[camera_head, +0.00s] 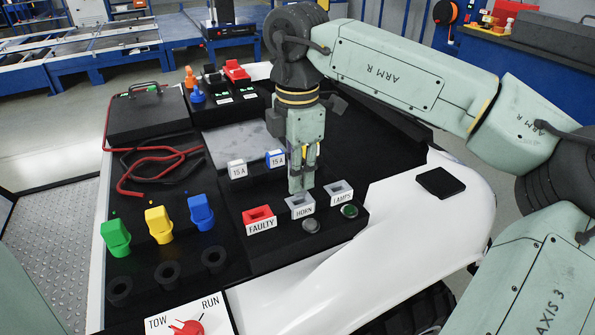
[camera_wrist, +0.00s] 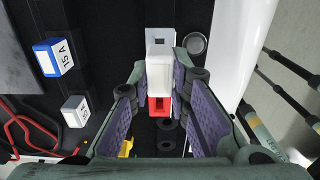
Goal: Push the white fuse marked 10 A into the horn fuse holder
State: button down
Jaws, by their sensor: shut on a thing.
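My gripper (camera_head: 301,186) points down just over the grey horn fuse holder (camera_head: 300,207), whose HORN label faces the front. In the wrist view, my gripper (camera_wrist: 160,100) is shut on a white fuse (camera_wrist: 159,76) between its two purple pads. The fuse's marking does not show. Behind it is a grey holder (camera_wrist: 160,38) with a round grey button beside it, which looks like the horn holder. The fuse overlaps this holder in the picture, so I cannot tell whether it sits in the slot or above it. In the head view the fingers hide the fuse.
The red FAULTY holder (camera_head: 259,218) and grey LAMPS holder (camera_head: 339,193) flank the horn holder closely. A white 15 A fuse (camera_head: 237,169) and a blue 15 A fuse (camera_head: 275,159) stand behind, to the left. The grey button (camera_head: 311,226) lies in front.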

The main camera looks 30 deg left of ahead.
jog(key=shift+f+b, duration=0.2)
jog(key=shift+b, duration=0.1)
dwell(0.4)
jog(key=shift+f+b, duration=1.3)
jog(key=shift+f, duration=0.35)
jog(key=c, duration=1.4)
grip_release()
jog(key=shift+r, duration=0.1)
notch_tip(320, 180, up, 12)
jog(key=shift+f, duration=0.1)
